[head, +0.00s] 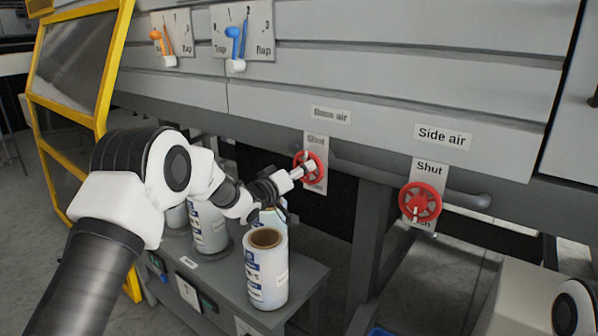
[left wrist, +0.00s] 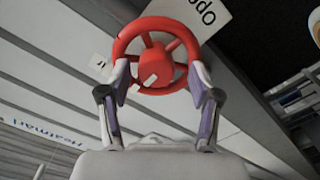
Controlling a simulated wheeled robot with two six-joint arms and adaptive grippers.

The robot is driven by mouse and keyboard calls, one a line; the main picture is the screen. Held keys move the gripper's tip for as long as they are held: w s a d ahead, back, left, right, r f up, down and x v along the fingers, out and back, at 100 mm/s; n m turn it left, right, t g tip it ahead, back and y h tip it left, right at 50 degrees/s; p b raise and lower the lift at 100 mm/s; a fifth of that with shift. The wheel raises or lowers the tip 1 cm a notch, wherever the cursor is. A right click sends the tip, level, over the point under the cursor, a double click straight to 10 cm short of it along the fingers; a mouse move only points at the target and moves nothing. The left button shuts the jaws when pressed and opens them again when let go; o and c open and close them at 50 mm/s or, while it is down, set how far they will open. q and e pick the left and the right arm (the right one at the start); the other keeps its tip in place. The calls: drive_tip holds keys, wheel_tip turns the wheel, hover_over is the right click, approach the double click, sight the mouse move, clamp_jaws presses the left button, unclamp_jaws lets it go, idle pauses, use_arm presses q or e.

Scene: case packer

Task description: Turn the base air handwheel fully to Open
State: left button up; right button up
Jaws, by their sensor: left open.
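The red base air handwheel (head: 321,173) sits on a white plate under the "Base air" label (head: 331,115). The plate reads "Shut" at the top; its lower word is partly hidden. My left gripper (head: 303,171) is at the front of this wheel, covering part of it. In the left wrist view the red wheel (left wrist: 154,43) shows its hub and spokes, with a small white mark on its near side. The open left fingers (left wrist: 160,72) stand on either side of the wheel's near part; whether they touch the rim I cannot tell. My right gripper is out of view.
The red side air handwheel (head: 434,202) is to the right, with its own Shut plate. Film rolls (head: 267,275) stand on a grey cabinet below my left arm. Orange (head: 155,35) and blue (head: 233,32) levers are above. A yellow-framed guard (head: 102,100) is at left.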

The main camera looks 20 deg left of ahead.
use_arm(q)
drive_tip(key=shift+s+d+r, duration=0.1)
drive_tip(key=shift+d, duration=0.1)
drive_tip(key=c, duration=1.1)
drive_tip(key=shift+c, duration=0.2)
